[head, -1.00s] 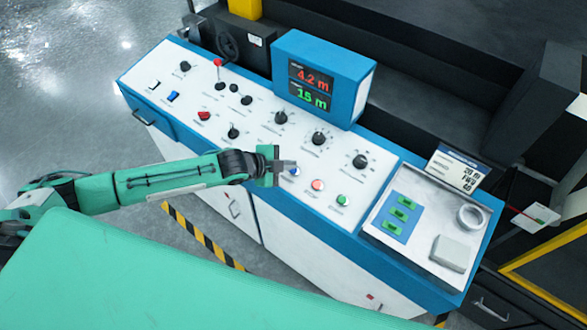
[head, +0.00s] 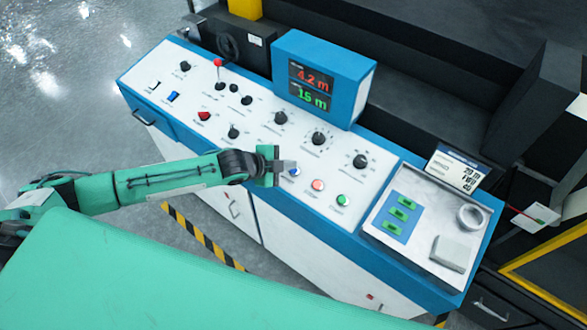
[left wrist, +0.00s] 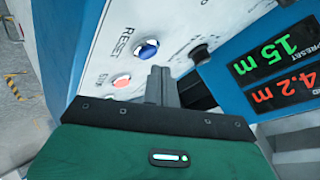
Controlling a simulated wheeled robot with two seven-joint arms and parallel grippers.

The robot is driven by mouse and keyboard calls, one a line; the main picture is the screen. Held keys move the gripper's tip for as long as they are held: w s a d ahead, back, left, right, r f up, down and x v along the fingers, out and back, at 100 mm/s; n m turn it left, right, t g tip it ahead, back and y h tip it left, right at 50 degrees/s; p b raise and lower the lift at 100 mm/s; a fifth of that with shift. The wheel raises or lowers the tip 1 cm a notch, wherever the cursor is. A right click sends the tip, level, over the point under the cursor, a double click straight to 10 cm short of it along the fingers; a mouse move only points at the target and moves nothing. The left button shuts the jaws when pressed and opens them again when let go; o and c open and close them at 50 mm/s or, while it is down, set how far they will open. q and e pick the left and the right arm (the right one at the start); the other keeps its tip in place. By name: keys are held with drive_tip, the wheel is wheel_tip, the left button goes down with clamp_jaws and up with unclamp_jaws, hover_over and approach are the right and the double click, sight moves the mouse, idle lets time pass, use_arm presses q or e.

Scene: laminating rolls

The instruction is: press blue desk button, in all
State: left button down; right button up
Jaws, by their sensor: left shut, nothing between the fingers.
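The blue desk button (head: 294,172) sits on the white sloped panel of the control desk, left of the red button (head: 318,184). In the left wrist view the blue button (left wrist: 148,50) is beside the word RESET, just beyond my fingertips. My left gripper (head: 292,165) is shut and empty, its fingertips close above the blue button's upper left side. In the left wrist view the gripper (left wrist: 158,72) shows its fingers together; I cannot tell whether they touch the button. My right gripper is not in view.
A green button (head: 342,200) lies right of the red one. Black knobs (head: 319,138) and a red-tipped lever (head: 218,64) stand on the panel. A blue display box (head: 325,75) rises behind. A tray (head: 380,240) with a tape roll (head: 471,216) is at right.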

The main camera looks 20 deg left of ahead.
use_arm(q)
drive_tip(key=shift+f, duration=0.15)
drive_tip(key=shift+f, duration=0.25)
drive_tip(key=shift+w+f+b, duration=0.1)
drive_tip(key=shift+f+b, duration=0.25)
idle(0.9)
drive_tip(key=shift+r, duration=0.1)
drive_tip(key=shift+r+p, duration=0.7)
drive_tip(key=shift+p, duration=0.15)
drive_tip(key=r+p, duration=0.2)
drive_tip(key=s+r+p, duration=0.1)
drive_tip(key=r+p, duration=0.1)
drive_tip(key=r, duration=0.1)
drive_tip(key=shift+a+p, duration=0.15)
drive_tip(key=shift+p, duration=0.15)
drive_tip(key=shift+f, duration=0.1)
